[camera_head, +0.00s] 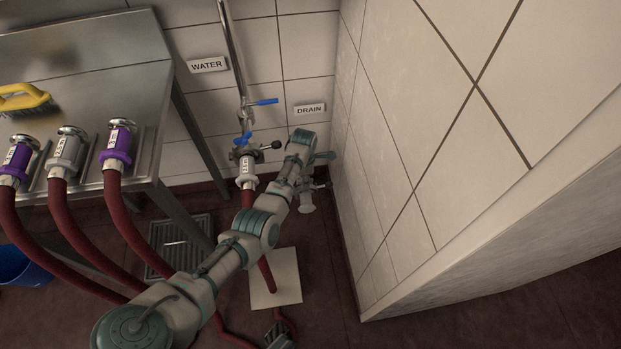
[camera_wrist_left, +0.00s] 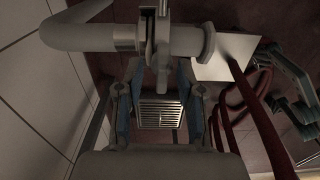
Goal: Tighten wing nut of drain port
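The drain port is a grey pipe (camera_wrist_left: 95,38) across the top of the left wrist view, with a clamp (camera_wrist_left: 150,35) around its joint. The wing nut (camera_wrist_left: 162,80) hangs below the clamp. My left gripper (camera_wrist_left: 160,88) is open, with one finger on each side of the wing nut; I cannot tell whether either touches it. In the head view my left arm reaches the drain corner and hides most of the port; a pale pipe end (camera_head: 307,202) shows below it. My right gripper (camera_head: 280,335) shows small at the bottom of the head view; its opening is unclear.
The DRAIN sign (camera_head: 309,109) and WATER sign (camera_head: 208,65) are on the tiled wall. A vertical pipe with blue valve handles (camera_head: 262,102) and a hose coupling (camera_head: 246,168) stands left of the drain. Red hoses cross the floor.

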